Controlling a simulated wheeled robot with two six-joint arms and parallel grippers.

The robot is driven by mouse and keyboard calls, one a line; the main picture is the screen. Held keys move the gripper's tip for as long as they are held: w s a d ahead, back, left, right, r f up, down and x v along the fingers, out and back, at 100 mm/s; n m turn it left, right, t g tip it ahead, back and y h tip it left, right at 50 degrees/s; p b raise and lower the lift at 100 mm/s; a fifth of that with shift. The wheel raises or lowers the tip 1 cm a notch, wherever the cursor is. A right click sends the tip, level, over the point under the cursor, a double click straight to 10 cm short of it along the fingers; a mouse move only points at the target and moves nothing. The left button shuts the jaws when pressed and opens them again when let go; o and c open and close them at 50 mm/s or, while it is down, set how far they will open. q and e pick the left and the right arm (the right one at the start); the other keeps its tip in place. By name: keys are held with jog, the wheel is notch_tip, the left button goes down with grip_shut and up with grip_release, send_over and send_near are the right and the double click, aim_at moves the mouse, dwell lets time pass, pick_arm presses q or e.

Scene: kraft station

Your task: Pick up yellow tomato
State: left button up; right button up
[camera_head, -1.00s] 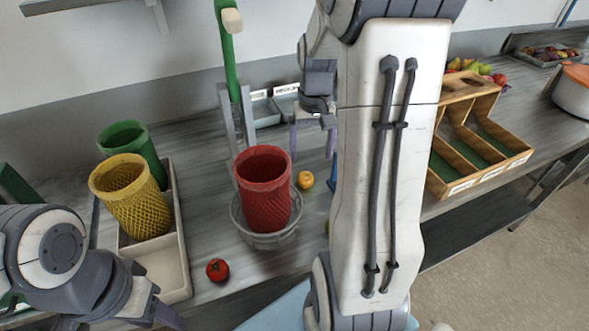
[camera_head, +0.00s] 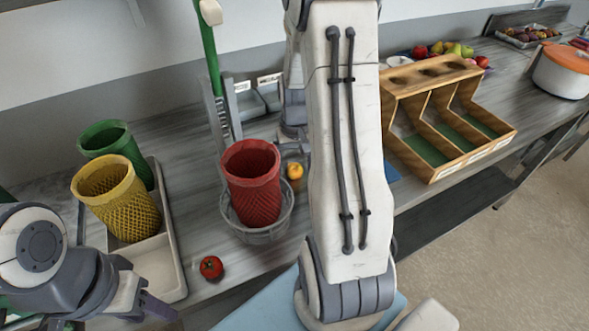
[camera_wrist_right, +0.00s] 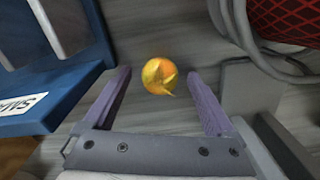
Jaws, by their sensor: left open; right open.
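The yellow tomato (camera_head: 295,171) lies on the grey counter just right of the red basket, beside my right arm. In the right wrist view the yellow tomato (camera_wrist_right: 160,75) shows orange-yellow with a stem, centred between the purple fingertips. My right gripper (camera_wrist_right: 159,76) is open, with a gap on each side of the tomato. In the head view my right arm hides most of that gripper. My left gripper (camera_head: 150,311) is open and empty at the lower left, partly cut off by the frame.
A red mesh basket (camera_head: 252,185) stands in a wire holder (camera_head: 262,232) close by. A red tomato (camera_head: 211,267) lies near the front edge. Yellow (camera_head: 118,205) and green (camera_head: 106,137) baskets stand left. A wooden divided box (camera_head: 437,165) is right. A blue bin (camera_wrist_right: 60,105) borders the right gripper.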

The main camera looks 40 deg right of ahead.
jog(key=shift+f, duration=0.2)
grip_shut()
jog(key=shift+r, duration=0.15)
